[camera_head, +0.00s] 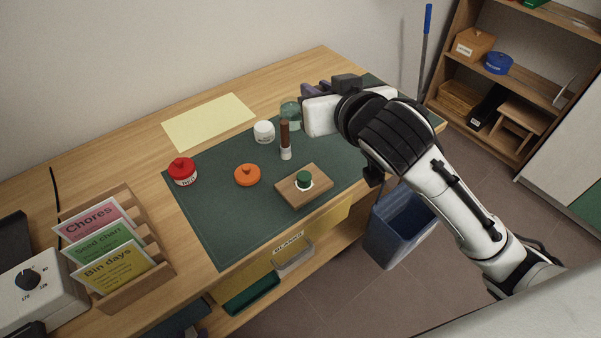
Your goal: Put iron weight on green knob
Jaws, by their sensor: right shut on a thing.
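The green knob (304,177) stands upright on a white ring on a small wooden board (287,191), near the front of the dark green mat. Its top is bare. My right gripper (314,89) is at the back right of the mat, behind and to the right of the knob and apart from it. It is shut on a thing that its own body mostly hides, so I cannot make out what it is. I see no iron weight clearly anywhere. My left gripper is not in view.
On the mat (213,217) stand a red-lidded jar (183,172), an orange lid (247,175), a white jar (264,132), a brown-handled brush (285,138) and a greenish glass jar (290,114). A card rack (150,262) is at left. A blue bin (392,235) stands below right.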

